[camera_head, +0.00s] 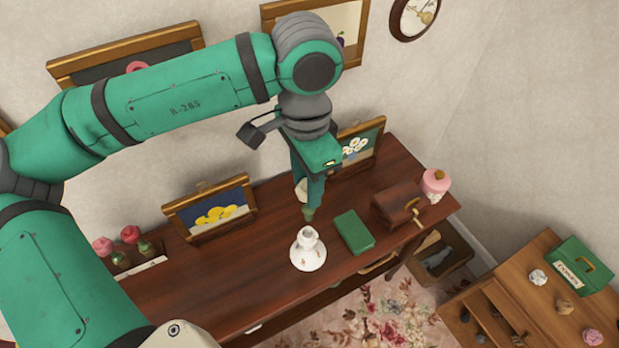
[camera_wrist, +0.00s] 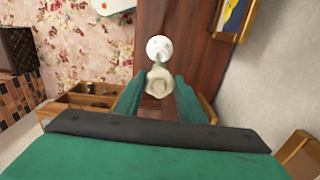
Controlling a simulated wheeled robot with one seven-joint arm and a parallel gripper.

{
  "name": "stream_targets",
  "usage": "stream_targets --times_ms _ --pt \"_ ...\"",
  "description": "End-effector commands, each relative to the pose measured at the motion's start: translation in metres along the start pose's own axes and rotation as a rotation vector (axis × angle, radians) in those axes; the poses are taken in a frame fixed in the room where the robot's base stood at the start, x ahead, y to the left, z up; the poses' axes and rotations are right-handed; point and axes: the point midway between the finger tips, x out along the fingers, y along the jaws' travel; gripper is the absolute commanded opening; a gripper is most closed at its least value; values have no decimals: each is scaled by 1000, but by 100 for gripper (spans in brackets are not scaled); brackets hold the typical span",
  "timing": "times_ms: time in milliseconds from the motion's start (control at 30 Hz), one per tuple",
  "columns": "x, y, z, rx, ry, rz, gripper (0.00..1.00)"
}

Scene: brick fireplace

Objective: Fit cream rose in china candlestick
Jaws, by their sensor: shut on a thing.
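My gripper (camera_head: 307,190) points down over the dark wooden table and is shut on the cream rose (camera_head: 300,190). In the head view my fingers hide most of the rose, and its green lower end shows below them. In the wrist view the rose (camera_wrist: 160,82) sits between my two fingers (camera_wrist: 160,97). The white china candlestick (camera_head: 308,256) stands upright on the table, below the rose in the head view. In the wrist view the candlestick (camera_wrist: 159,47) lies just beyond the rose. The rose appears apart from the candlestick; the exact gap is unclear.
A green book (camera_head: 354,232) lies right of the candlestick. A brown chest (camera_head: 398,206) and a pink-and-white jar (camera_head: 435,184) stand farther right. Framed flower pictures (camera_head: 210,207) lean at the back.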

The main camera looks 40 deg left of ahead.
Motion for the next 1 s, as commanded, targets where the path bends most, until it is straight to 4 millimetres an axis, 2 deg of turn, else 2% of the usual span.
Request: stream_targets --times_ms 267,800,1000 --pt "3 0 2 20 -1 -6 20" --pt "46 0 3 16 -1 -5 20" --pt "56 0 3 16 -2 -6 20"
